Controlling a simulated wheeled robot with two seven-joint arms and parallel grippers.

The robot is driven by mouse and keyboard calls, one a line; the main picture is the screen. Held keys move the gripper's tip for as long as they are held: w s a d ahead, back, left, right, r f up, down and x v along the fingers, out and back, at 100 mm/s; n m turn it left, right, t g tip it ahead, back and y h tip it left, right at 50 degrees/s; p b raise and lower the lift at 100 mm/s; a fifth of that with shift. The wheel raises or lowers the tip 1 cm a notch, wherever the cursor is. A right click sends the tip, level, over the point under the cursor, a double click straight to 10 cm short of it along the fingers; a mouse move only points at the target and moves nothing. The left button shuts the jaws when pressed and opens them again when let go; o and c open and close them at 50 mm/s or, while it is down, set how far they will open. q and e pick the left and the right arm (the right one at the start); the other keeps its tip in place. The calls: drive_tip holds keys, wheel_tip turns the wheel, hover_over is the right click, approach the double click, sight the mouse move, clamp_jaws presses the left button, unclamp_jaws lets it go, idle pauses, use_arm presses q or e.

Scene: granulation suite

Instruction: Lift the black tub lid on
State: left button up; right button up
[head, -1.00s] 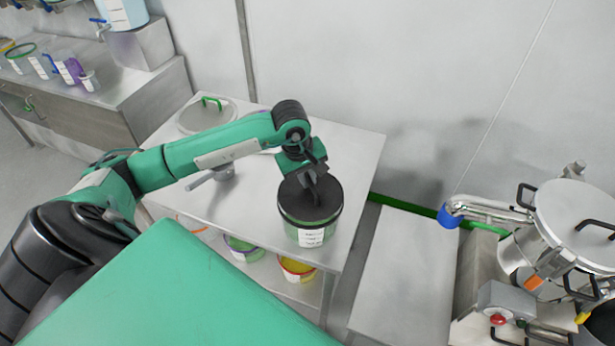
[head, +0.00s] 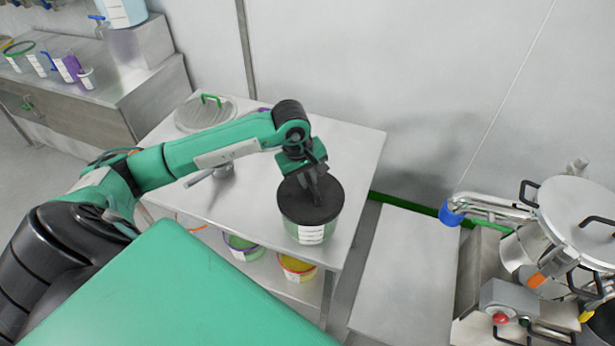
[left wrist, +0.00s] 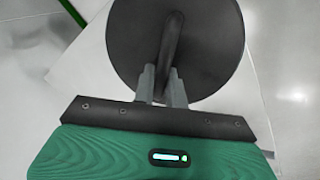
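The black tub lid (head: 327,205) lies flat at the mouth of a green-tinted tub (head: 288,229) with a white label, near the table's front right corner. It covers the opening; whether it is fully seated I cannot tell. My left gripper (head: 315,190) is above the lid, pointing down. In the left wrist view the lid (left wrist: 215,45) shows as a dark disc with a raised bar handle (left wrist: 168,48). The left gripper's two grey fingers (left wrist: 162,80) stand on either side of the handle, closed on it. My right gripper is out of view.
The tub stands on a steel table (head: 355,150). A round steel lid with a green handle (head: 207,112) lies at its back left. Tubs with green (head: 240,247) and yellow (head: 297,267) contents sit on the lower shelf. A steel vessel (head: 580,215) stands at right.

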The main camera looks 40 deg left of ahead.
sight(299, 190)
use_arm(q)
drive_tip(key=o, duration=0.4)
drive_tip(key=shift+r, duration=0.1)
drive_tip(key=shift+s+a+r+b, duration=0.35)
drive_tip(key=shift+r+b, duration=0.3)
drive_tip(key=shift+r, duration=1.6)
drive_tip(key=shift+s+a+r+b, duration=0.1)
drive_tip(key=shift+s+r+b, duration=0.4)
drive_tip(key=shift+r, duration=1.75)
drive_tip(key=shift+s+a+r+b, duration=0.3)
drive_tip(key=shift+r+b, duration=0.45)
drive_tip(key=shift+r, duration=1.5)
